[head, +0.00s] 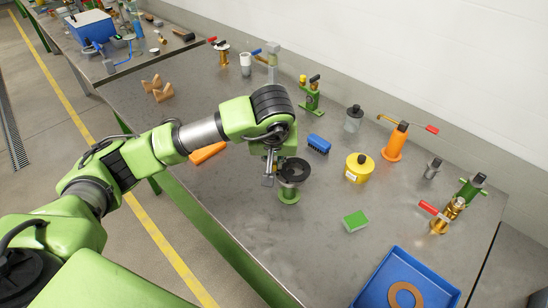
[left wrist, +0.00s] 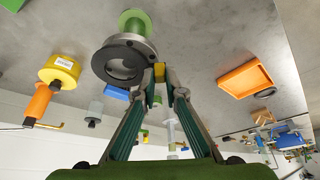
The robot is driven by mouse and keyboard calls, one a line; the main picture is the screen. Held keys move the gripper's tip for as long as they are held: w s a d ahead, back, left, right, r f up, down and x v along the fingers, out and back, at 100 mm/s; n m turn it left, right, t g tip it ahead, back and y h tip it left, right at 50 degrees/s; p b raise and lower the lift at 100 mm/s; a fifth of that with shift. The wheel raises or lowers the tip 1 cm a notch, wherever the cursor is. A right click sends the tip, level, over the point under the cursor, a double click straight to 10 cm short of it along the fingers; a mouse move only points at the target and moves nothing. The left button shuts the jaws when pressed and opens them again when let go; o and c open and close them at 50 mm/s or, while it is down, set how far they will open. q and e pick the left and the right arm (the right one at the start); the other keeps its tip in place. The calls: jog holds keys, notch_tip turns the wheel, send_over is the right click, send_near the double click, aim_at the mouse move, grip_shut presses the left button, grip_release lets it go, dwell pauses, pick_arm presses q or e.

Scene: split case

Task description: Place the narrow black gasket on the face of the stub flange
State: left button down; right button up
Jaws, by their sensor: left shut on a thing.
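The black gasket (head: 294,169) is a dark flat ring over the top of the stub flange, and it also shows in the left wrist view (left wrist: 103,65). The stub flange (head: 289,197) stands upright on the table, green at its foot, with its face mostly hidden under the ring; its green part shows in the left wrist view (left wrist: 134,21). My left gripper (head: 270,178) is shut on the gasket's rim, its fingertips (left wrist: 159,80) meeting at the ring's edge. A small yellow patch shows between the tips. I cannot tell whether ring and face touch. My right gripper is out of view.
A yellow tin (head: 359,168), blue brush (head: 319,144) and green-topped block (head: 355,221) stand to the right. A blue tray (head: 372,293) holds a brown ring (head: 405,295). An orange tray (head: 207,152) lies behind my arm. Table around the flange's front is clear.

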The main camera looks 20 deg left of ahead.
pick_arm(q)
jog(key=shift+f, duration=0.3)
jog(key=shift+f+b, duration=0.25)
jog(key=shift+b, duration=0.1)
jog(key=c, duration=2.1)
grip_release()
jog(key=shift+r, duration=0.1)
